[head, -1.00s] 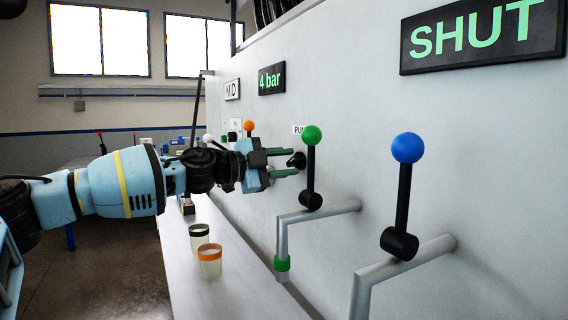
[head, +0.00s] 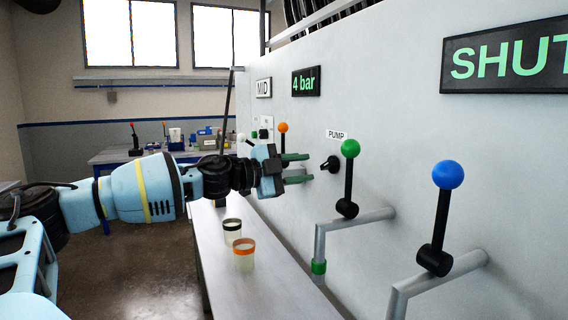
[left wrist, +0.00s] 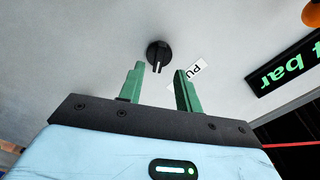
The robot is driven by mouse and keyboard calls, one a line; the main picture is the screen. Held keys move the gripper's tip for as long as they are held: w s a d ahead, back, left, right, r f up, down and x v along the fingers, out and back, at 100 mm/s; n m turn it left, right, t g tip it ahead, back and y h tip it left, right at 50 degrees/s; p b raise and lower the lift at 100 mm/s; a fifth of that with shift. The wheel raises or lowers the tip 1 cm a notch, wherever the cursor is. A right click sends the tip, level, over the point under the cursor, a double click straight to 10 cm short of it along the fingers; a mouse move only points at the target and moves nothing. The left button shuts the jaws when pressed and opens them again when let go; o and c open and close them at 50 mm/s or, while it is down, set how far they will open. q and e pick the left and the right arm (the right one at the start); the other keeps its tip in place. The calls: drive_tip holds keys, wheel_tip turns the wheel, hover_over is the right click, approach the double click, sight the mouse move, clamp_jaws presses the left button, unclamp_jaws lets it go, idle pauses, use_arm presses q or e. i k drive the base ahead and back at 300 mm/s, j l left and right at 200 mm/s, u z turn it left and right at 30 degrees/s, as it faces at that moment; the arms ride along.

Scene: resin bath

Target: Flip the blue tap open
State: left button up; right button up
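The blue tap (head: 448,175) has a blue ball on a black lever that stands upright over a grey pipe at the right of the head view. A black sign above it reads "SHUT", cut off at the frame edge. My left gripper (head: 308,168) is to the left of the blue tap, beyond the green tap (head: 349,150), and apart from both. Its two green fingers are spread with nothing between them, as the left wrist view (left wrist: 158,90) also shows. They point toward the wall near the black pump knob (left wrist: 158,54). My right gripper is not in view.
An orange-ball tap (head: 283,128) stands farther along the wall. Two cups, one with an orange rim (head: 244,256) and one with a black rim (head: 232,231), stand on the bench below. A "4 bar" sign (head: 306,82) hangs above. Floor at lower left is clear.

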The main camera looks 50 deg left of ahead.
sight(448, 175)
drive_tip(key=k+j, duration=0.2)
drive_tip(key=k, duration=0.3)
drive_tip(key=k+j, duration=0.2)
drive_tip(key=k, duration=0.25)
